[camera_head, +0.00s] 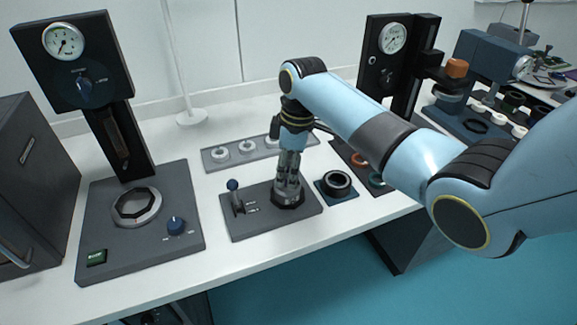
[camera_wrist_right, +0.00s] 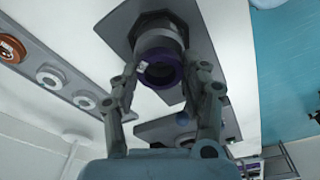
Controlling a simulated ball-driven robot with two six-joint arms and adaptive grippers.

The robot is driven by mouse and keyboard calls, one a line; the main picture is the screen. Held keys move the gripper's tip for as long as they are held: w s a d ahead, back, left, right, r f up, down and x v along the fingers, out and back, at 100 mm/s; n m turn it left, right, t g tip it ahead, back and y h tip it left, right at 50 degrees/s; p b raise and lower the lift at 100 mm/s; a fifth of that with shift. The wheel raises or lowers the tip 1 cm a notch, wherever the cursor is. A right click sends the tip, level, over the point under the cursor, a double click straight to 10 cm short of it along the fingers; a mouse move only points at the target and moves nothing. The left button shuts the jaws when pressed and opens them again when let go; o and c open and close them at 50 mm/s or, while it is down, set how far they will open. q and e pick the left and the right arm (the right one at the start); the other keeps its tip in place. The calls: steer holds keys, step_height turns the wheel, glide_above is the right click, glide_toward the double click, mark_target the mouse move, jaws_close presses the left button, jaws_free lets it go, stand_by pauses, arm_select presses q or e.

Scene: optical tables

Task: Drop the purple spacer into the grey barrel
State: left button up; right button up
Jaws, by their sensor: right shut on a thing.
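In the right wrist view the purple spacer (camera_wrist_right: 166,54) is a dark purple ring between the two fingers of my right gripper (camera_wrist_right: 164,72). The gripper is shut on it. The grey barrel (camera_wrist_right: 157,37) shows right behind the spacer, lined up with it; I cannot tell whether the spacer touches it or is partly inside. In the head view my right gripper (camera_head: 289,180) points down over the dark base plate (camera_head: 258,222) with the lever. The gripper hides the spacer and most of the barrel there. My left gripper is not in view.
A blue-knobbed lever (camera_head: 234,190) stands left of the gripper. A black ring on a small blue plate (camera_head: 338,184) sits close on the right. A grey strip with white rings (camera_head: 220,155) lies behind. A gauge press (camera_head: 100,90) stands at left.

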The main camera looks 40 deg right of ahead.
steer(key=shift+f, duration=0.45)
stand_by(0.6)
steer(key=shift+f+p, duration=0.1)
steer(key=shift+p, duration=0.55)
stand_by(0.9)
steer(key=o, duration=1.1)
